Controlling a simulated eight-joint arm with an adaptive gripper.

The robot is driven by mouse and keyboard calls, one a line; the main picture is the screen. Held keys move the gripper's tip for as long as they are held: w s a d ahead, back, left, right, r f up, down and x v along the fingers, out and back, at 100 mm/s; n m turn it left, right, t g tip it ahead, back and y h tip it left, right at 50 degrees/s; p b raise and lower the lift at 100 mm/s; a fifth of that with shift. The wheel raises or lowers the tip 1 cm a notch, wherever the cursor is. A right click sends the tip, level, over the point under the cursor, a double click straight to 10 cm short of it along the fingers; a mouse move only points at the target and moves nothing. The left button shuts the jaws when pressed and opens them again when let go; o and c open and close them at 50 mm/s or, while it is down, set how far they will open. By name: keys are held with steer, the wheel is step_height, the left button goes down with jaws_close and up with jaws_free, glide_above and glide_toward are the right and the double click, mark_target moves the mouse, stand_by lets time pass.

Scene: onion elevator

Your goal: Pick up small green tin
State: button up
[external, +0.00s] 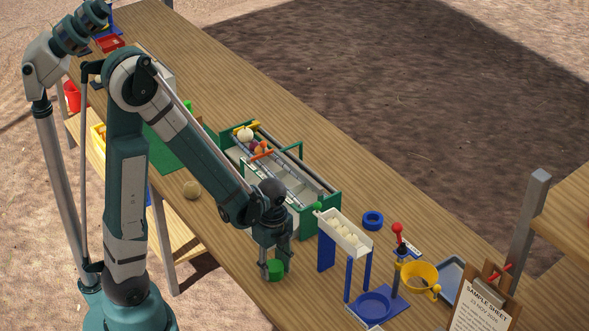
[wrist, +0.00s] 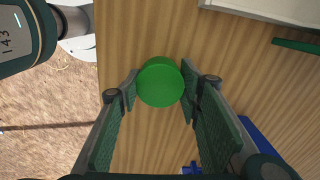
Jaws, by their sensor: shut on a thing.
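The small green tin (external: 275,269) is a short, bright green cylinder near the front edge of the wooden table. My gripper (external: 276,268) points down over it, with its fingers on either side of it. In the wrist view the tin (wrist: 160,82) shows its round green top between the two fingertips (wrist: 158,92). My gripper is shut on the tin. Whether the tin touches the table or is slightly lifted, I cannot tell.
A blue ring (external: 373,220), yellow cup (external: 419,277) and clipboard (external: 482,305) are to the right.

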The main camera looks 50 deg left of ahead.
mark_target(274, 266)
steer(key=shift+r, duration=0.1)
steer(key=shift+r+p, duration=1.3)
steer(key=shift+r, duration=3.55)
steer(key=shift+r, duration=0.1)
